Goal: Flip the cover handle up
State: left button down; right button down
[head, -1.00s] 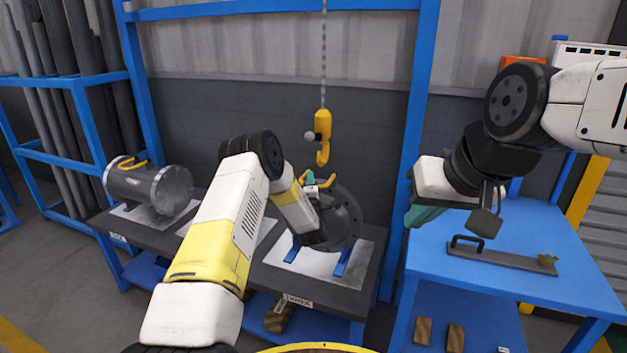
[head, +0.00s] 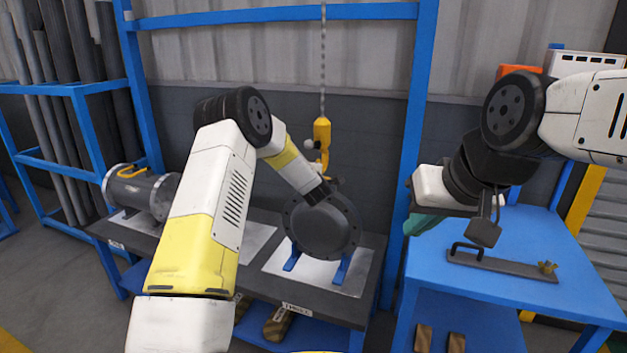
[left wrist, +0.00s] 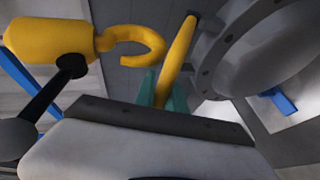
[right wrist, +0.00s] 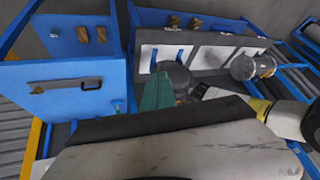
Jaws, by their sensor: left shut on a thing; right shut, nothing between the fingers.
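The round dark grey cover (head: 322,224) with bolts around its rim stands upright on blue supports on the bench in the head view. Its yellow handle (left wrist: 179,48) shows in the left wrist view as a bar rising beside the flange (left wrist: 235,45). My left gripper (left wrist: 163,92) is shut on this handle, its green fingers around the lower part. In the head view, my left wrist covers the handle at the cover's top edge. My right gripper (head: 419,222) is shut and empty, above the left side of the blue table; it also shows in the right wrist view (right wrist: 157,90).
A yellow hook (head: 322,145) hangs on a chain right behind my left gripper; it is close by in the left wrist view (left wrist: 50,38). A grey cylinder (head: 145,190) lies at the bench's left. A dark handled bar (head: 500,264) lies on the blue table (head: 560,235).

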dwell(0.4)
dwell(0.3)
jog(key=w+a+f+m+g+y, duration=0.1)
jog(key=w+a+m+g+y, duration=0.15)
jog(key=w+m, duration=0.45)
jog(key=w+a+f+m+g+y, duration=0.1)
jog(key=w+a+m+y, duration=0.25)
jog(key=w, duration=0.65)
jog(key=w+a+f+m+g+y, duration=0.1)
jog(key=w+a+m+y, duration=0.15)
jog(key=w+m, duration=0.45)
jog(key=w+d+f+m+t+y, duration=0.2)
jog(key=w+f+m+y, duration=0.1)
jog(key=w+f+m, duration=0.55)
jog(key=w+d+f+m+t+y, duration=0.2)
jog(key=w+f+m+t+y, duration=0.25)
jog(key=w, duration=0.65)
jog(key=w+a+f+m+g+h, duration=0.1)
jog(key=w+a, duration=0.3)
jog(key=a, duration=0.5)
jog(key=shift+a+f+g, duration=0.15)
jog(key=shift+a+g, duration=0.05)
jog(key=shift+g, duration=0.3)
